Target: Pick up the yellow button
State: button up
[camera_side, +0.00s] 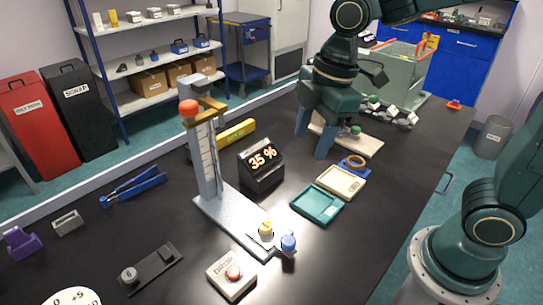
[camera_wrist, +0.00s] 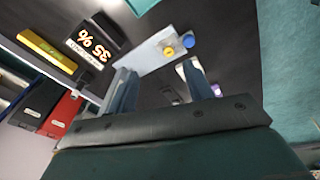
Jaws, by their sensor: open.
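The yellow button (camera_side: 266,229) is a small yellow piece at the near end of the pale grey base plate (camera_side: 222,212) of the upright tester. A blue knob (camera_side: 288,242) is just right of it. In the wrist view the yellow button (camera_wrist: 169,51) shows beyond my fingers, beside the blue knob (camera_wrist: 189,41). My gripper (camera_side: 311,146) is open, fingers pointing down, behind and to the right of the button and well apart from it.
The tester's column (camera_side: 204,150) and the black "35 %" display (camera_side: 262,165) stand left of my gripper. A DROP button box (camera_side: 231,274) is near the front.

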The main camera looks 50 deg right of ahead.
jog(key=w+a+f+n+g, duration=0.2)
jog(key=w+a+f+n, duration=0.2)
jog(key=a+f+n, duration=0.1)
jog(key=shift+w+a+f+n, duration=0.2)
jog(key=shift+a+n, duration=0.25)
jog(key=shift+n, duration=0.25)
jog(key=shift+f, duration=0.1)
send_over(266, 226)
jog(key=d, duration=0.1)
jog(key=shift+w+f, duration=0.1)
jog(key=shift+f, duration=4)
jog(key=shift+a+f, duration=0.2)
jog(key=shift+f, duration=1.1)
jog(key=shift+a+f, duration=0.15)
jog(key=shift+f, duration=1.1)
jog(key=c, duration=1)
